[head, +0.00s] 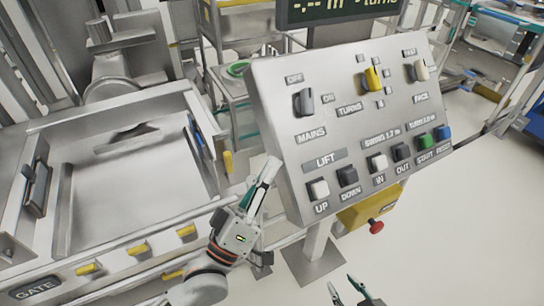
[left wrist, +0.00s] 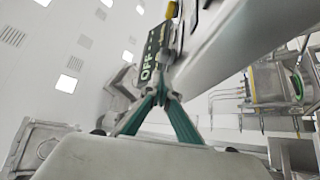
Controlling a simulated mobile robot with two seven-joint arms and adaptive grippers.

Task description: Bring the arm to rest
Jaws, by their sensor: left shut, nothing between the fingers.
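My left gripper (head: 266,178) is shut and empty in the head view, just left of the control panel's lower left edge, pointing up. Its closed fingers (left wrist: 162,95) also show in the left wrist view. My right gripper (head: 352,292) shows only by its fingertips at the bottom edge of the head view; the fingertips stand apart.
A steel machine with a tray-like bed (head: 140,175) and yellow handles fills the left. A red emergency button (head: 376,227) sits on a yellow box under the panel. A dark display (head: 335,10) stands above the panel. The floor (head: 460,220) at right is clear.

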